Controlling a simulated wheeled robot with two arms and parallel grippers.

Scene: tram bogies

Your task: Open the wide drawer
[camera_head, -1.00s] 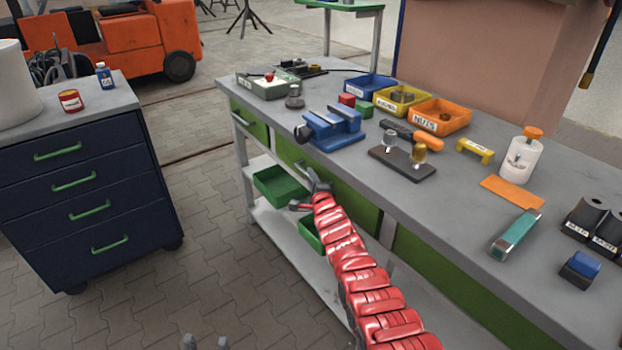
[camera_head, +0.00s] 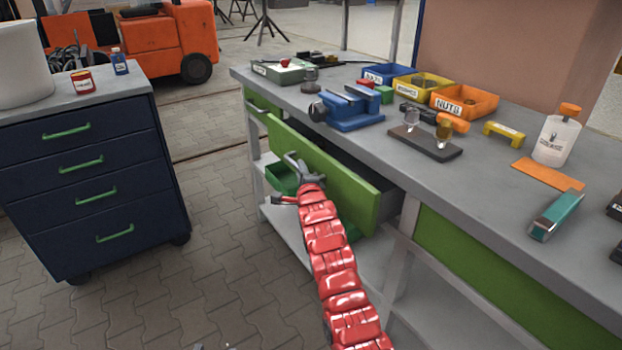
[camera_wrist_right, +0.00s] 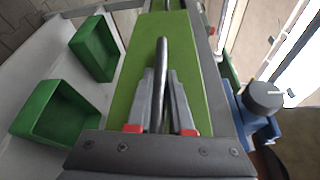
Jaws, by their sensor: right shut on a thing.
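The wide drawer (camera_head: 338,177) has a green front and sits under the grey workbench top. It stands partly out of the bench, and its dark side shows at the right end. Its grey bar handle (camera_wrist_right: 161,66) runs between my right gripper's fingers in the right wrist view. My right gripper (camera_head: 300,172), on the red arm, is shut on this handle in front of the drawer. My left gripper is not clearly seen; only a small grey tip shows at the bottom edge of the head view.
Green bins (camera_wrist_right: 95,48) stand on the shelf below the drawer. A blue vise (camera_head: 350,110), part bins and a bottle (camera_head: 557,138) stand on the bench top (camera_head: 480,185). A dark blue cabinet (camera_head: 90,185) stands at left, with paved floor between.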

